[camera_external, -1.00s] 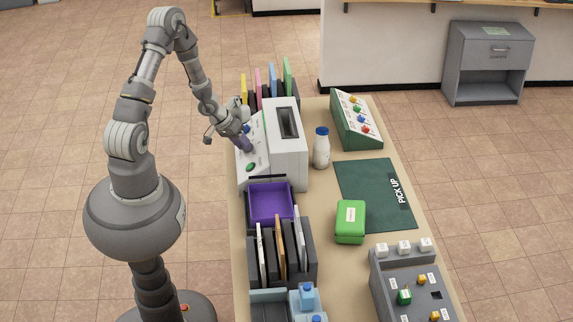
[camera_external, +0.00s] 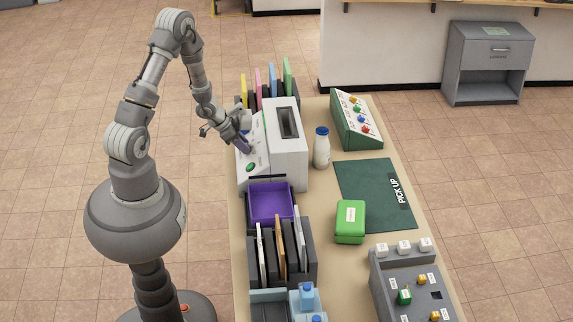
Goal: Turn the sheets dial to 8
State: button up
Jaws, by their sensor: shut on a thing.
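A white machine (camera_external: 286,150) with a sloped control panel stands on the table's near left side. The panel carries a green button (camera_external: 251,167) and small dark controls. My gripper (camera_external: 243,147) is at the panel's upper middle, pointing down onto it and shut on a control that its fingers cover. This seems to be the sheets dial, but its label and its number are too small to read from here.
A purple tray (camera_external: 271,218) stands in front of the machine. A white bottle with a blue cap (camera_external: 321,148) stands to its right. Coloured folders (camera_external: 272,84) stand behind it. A green box (camera_external: 350,222) lies near the dark green mat (camera_external: 362,176).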

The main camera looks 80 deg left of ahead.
jog(key=shift+m, duration=1)
jog(key=o, duration=1.1)
jog(key=shift+c, duration=0.2)
jog(key=shift+s, duration=0.1)
jog(key=p+v, duration=0.2)
jog(key=v, duration=0.5)
jog(key=shift+s+r+p, duration=0.25)
jog(key=shift+p, duration=0.15)
jog(key=shift+w, duration=0.1)
